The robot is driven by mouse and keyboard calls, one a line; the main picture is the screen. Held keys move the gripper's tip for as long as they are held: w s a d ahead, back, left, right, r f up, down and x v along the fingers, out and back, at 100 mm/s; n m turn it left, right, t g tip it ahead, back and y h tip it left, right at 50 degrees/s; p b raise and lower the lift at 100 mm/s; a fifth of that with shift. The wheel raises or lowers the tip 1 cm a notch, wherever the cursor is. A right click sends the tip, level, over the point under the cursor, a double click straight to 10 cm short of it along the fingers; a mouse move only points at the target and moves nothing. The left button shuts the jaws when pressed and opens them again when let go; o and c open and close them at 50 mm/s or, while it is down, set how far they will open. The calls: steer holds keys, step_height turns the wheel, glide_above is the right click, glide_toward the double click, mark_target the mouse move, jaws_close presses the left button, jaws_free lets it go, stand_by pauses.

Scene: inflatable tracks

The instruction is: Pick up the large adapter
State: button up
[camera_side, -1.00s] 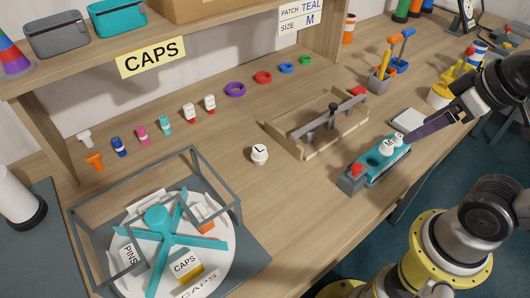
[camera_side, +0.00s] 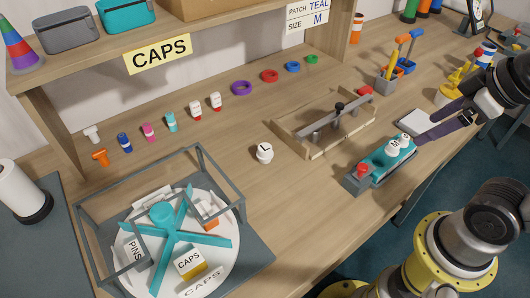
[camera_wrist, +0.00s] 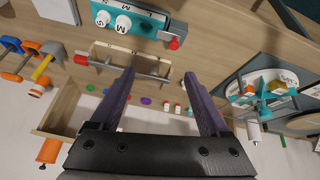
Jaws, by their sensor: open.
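The large adapter (camera_side: 264,154) is a small white round piece marked L, upright and alone on the wooden bench in the side view. Two similar white adapters marked M (camera_side: 393,147) and S (camera_side: 403,140) stand in a teal-topped holder (camera_side: 372,172). My gripper (camera_side: 428,133) is at the right, near the holder's far end and well away from the large adapter. Its two dark purple fingers are apart and empty, as the wrist view (camera_wrist: 162,95) also shows. I cannot pick out the large adapter in the wrist view.
A wooden frame with a metal bar (camera_side: 330,125) stands between the large adapter and my gripper's side. A caged turntable (camera_side: 230,262) sits at the front left. Small caps and coloured rings (camera_side: 241,88) line the back. Bare bench surrounds the large adapter.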

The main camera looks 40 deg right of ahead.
steer(key=w+r+n, duration=0.5)
steer(key=r, duration=0.1)
steer(key=n+g, duration=0.6)
steer(key=n, duration=0.6)
glide_above(265, 147)
step_height(265, 147, down, 14)
steer(key=f, duration=0.7)
steer(key=shift+w+a, duration=0.2)
steer(key=f, duration=0.5)
steer(key=shift+s+d+f, duration=0.1)
steer(key=shift+s+d, duration=0.1)
steer(key=shift+s, duration=0.1)
steer(key=shift+f, duration=0.65)
